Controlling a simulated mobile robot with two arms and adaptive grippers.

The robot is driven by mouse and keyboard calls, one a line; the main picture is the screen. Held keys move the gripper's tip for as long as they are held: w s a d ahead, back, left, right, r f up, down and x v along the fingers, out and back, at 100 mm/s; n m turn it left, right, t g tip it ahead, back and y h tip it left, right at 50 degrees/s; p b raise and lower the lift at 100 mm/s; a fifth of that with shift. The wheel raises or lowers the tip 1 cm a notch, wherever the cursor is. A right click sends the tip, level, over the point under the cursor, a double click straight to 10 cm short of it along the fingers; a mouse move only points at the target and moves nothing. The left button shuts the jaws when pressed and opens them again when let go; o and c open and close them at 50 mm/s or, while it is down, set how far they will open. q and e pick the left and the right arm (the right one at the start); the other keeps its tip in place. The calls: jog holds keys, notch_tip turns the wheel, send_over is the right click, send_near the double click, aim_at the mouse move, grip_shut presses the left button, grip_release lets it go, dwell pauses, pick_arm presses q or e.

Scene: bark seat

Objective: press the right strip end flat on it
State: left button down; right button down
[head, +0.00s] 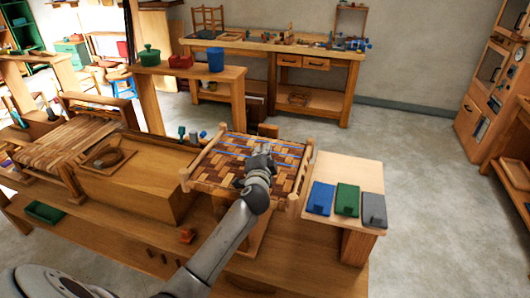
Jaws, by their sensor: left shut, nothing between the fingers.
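The woven bark seat (211,173) is a checkered brown and tan panel in a wooden frame on the workbench. Thin blue lines run across its weave; I cannot tell whether they are strips or marks. My left gripper (262,152) is shut and empty, over the middle-right part of the seat. It hides the weave under it, and I cannot tell if it touches. I cannot make out the right strip end for certain. My right gripper is not in view.
A small side board (345,172) to the right holds blue (320,198), green (347,199) and grey (374,208) flat items. A wooden block (140,185) stands left of the seat, with a slatted seat (65,143) beyond. Open floor (430,200) lies to the right.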

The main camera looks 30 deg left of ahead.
pick_arm(q)
jog(key=shift+s+a, duration=0.1)
jog(key=shift+a, duration=0.2)
jog(key=shift+s+a, duration=0.15)
jog(key=shift+a, duration=0.05)
jog(key=shift+a+f, duration=0.2)
jog(key=shift+a, duration=0.4)
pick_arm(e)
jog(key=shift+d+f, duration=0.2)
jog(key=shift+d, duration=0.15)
